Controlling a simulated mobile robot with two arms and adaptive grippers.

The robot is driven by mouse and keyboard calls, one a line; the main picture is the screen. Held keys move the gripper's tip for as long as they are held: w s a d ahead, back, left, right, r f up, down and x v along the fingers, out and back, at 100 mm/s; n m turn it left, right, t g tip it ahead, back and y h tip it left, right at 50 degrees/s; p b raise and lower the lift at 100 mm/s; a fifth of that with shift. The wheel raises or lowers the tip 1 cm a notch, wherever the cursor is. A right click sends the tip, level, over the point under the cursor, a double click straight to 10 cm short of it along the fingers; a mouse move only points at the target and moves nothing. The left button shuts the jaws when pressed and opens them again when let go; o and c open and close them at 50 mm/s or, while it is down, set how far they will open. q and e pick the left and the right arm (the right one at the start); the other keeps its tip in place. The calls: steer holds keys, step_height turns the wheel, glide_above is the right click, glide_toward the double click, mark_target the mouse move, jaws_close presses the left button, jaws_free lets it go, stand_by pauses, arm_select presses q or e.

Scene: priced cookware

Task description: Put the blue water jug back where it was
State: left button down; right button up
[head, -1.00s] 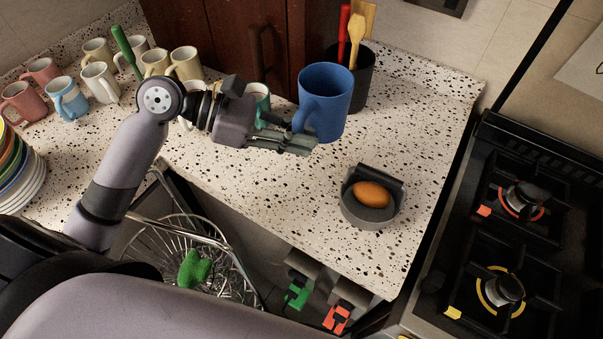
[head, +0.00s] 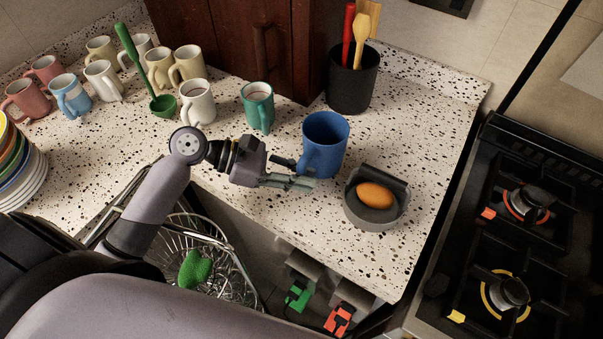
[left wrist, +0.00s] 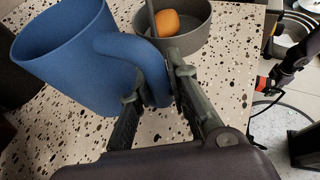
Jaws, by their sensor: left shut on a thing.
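The blue water jug (head: 327,142) is upright at the counter, just left of a grey bowl. In the head view I cannot tell whether its base touches the counter. My left gripper (head: 304,174) is at the jug's near-left side, shut on its handle. The left wrist view shows the jug (left wrist: 66,58) tilted in the picture, with its handle (left wrist: 145,62) between the two fingers (left wrist: 152,85). My right gripper is not clearly in view.
The grey bowl (head: 375,222) with an orange-brown oval thing (head: 375,195) stands close at the jug's right. A black utensil holder (head: 352,85) stands behind. A green mug (head: 258,106) and a white mug (head: 197,103) are to the left. The stove (head: 510,230) is at the right.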

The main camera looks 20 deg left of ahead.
arm_select(q)
steer(key=c, duration=1.5)
jaws_free()
steer(key=shift+f, duration=0.1)
steer(key=shift+c, duration=0.2)
steer(key=b+v, duration=0.1)
steer(key=v, duration=1.1)
steer(key=shift+r, duration=0.2)
